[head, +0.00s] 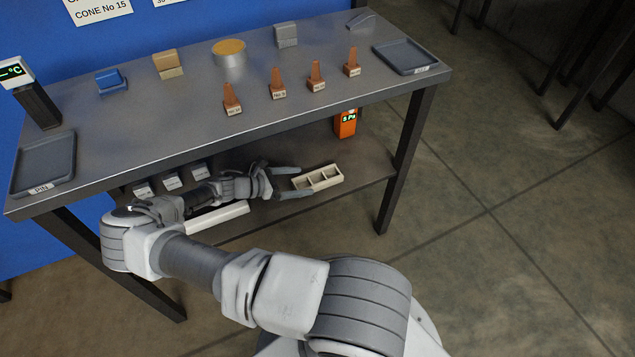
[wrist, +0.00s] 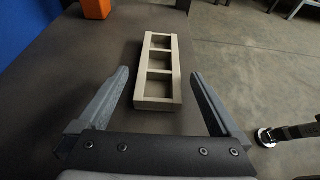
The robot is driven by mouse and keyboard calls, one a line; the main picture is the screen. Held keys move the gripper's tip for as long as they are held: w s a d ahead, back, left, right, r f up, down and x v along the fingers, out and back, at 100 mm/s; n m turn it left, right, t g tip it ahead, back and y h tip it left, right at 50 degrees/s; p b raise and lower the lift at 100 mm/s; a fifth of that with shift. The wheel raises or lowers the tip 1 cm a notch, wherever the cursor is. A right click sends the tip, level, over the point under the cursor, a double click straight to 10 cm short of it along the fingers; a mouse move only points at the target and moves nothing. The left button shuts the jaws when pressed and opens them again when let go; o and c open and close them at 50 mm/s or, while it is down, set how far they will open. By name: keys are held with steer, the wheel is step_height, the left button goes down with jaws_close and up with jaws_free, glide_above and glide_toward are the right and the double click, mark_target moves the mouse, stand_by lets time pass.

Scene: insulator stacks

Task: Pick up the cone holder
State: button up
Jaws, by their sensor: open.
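The cone holder appears to be the beige tray (head: 318,178) with three square compartments, lying on the lower shelf (head: 368,164) of the metal table. In the wrist view the beige tray (wrist: 158,103) lies lengthwise ahead, with its near end between my fingers. My gripper (head: 288,182) is open, just left of the tray in the head view, with one finger on each side of its near end. In the wrist view my gripper (wrist: 155,105) has gaps between both fingers and the tray; no contact shows.
An orange meter (head: 346,123) stands behind the tray; its base also shows in the wrist view (wrist: 96,8). The tabletop (head: 190,112) overhangs the shelf and carries several orange cones (head: 278,84). Small labelled blocks (head: 172,181) stand left on the shelf. A table leg (head: 407,160) stands to the right.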

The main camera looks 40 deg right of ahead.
mark_target(324, 178)
steer(key=b+x, duration=0.1)
steer(key=x, duration=0.5)
steer(key=shift+r+b, duration=0.1)
steer(key=shift+b, duration=0.2)
steer(key=shift+a, duration=0.1)
steer(key=c, duration=1.3)
steer(key=shift+c, duration=0.5)
steer(key=shift+r, duration=0.15)
